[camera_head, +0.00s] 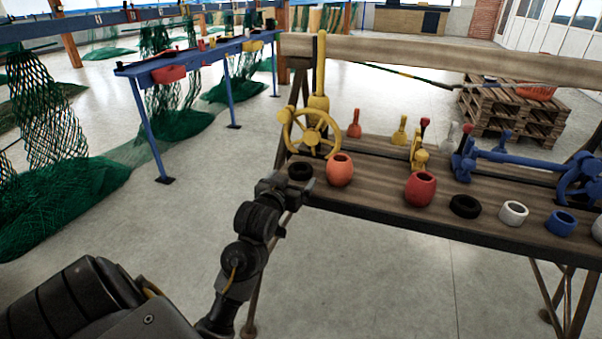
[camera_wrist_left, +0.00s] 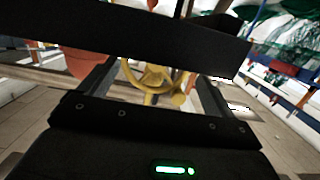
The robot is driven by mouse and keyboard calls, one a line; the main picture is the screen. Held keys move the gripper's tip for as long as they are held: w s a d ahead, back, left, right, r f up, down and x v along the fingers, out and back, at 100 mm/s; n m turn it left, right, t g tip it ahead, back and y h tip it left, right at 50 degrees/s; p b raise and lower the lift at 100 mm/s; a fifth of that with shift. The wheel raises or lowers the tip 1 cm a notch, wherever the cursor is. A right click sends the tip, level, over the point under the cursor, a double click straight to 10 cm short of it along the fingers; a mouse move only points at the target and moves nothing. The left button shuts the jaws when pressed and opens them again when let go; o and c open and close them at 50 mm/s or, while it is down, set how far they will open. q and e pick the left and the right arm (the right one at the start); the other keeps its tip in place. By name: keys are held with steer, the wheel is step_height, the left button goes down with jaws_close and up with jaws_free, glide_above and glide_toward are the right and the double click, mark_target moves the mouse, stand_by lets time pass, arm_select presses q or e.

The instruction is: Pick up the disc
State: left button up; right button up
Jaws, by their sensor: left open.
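A second black ring (camera_head: 465,206) lies farther right on the bench. The jaws are open. My right gripper is not in view.
On the wooden bench (camera_head: 385,215), the orange pot (camera_head: 340,170) stands close right of my gripper, and the yellow wheel (camera_head: 312,132) rises behind. A red pot (camera_head: 420,189), white and blue rings and a blue mechanism stand farther right. Open floor lies to the left.

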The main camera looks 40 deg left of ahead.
mark_target(297, 173)
arm_select(q)
steer(key=shift+w+a, duration=0.2)
steer(key=shift+w, duration=0.3)
steer(key=x, duration=0.3)
steer(key=shift+w+a+f+b, duration=0.1)
steer(key=shift+w+a+b, duration=0.15)
steer(key=shift+w+b, duration=0.1)
steer(key=shift+w+a, duration=0.15)
steer(key=shift+w, duration=0.15)
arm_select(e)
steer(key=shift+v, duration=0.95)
arm_select(q)
steer(key=c, duration=1.1)
steer(key=shift+r, duration=0.3)
step_height(297, 173, up, 9)
steer(key=p, duration=0.2)
steer(key=shift+f+p, duration=0.15)
steer(key=shift+p, duration=0.15)
steer(key=shift+r, duration=0.4)
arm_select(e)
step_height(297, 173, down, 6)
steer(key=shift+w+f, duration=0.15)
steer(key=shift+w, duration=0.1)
